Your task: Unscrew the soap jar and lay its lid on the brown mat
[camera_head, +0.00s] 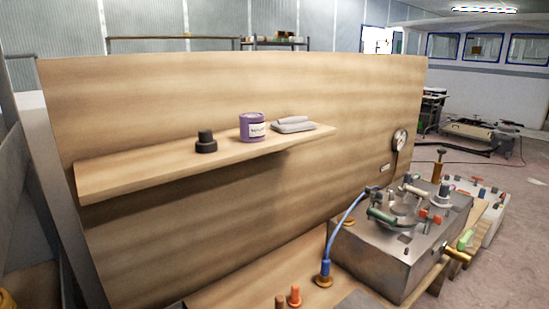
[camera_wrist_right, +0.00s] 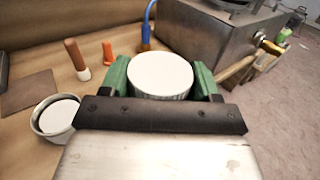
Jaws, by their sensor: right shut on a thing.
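In the right wrist view my right gripper (camera_wrist_right: 160,82), with green fingers, is shut on a white round lid (camera_wrist_right: 160,72) with a ribbed side, seen from above. A white round jar (camera_wrist_right: 42,124) stands at the left, apart from the lid. Its rim shows around a greyish inside, so it looks open. The brown mat (camera_wrist_right: 30,92) lies flat on the wooden bench behind the jar, left of the lid, and looks empty. The underside of the lid is hidden. My left gripper is in neither view, and the head view does not show the right one.
A brown-handled tool (camera_wrist_right: 76,58), an orange peg (camera_wrist_right: 108,52) and a blue hose (camera_wrist_right: 148,25) stand behind the lid. A metal box (camera_head: 400,245) stands at the right. A wooden shelf (camera_head: 130,172) holds a purple tub (camera_head: 252,127) and a black knob (camera_head: 206,143).

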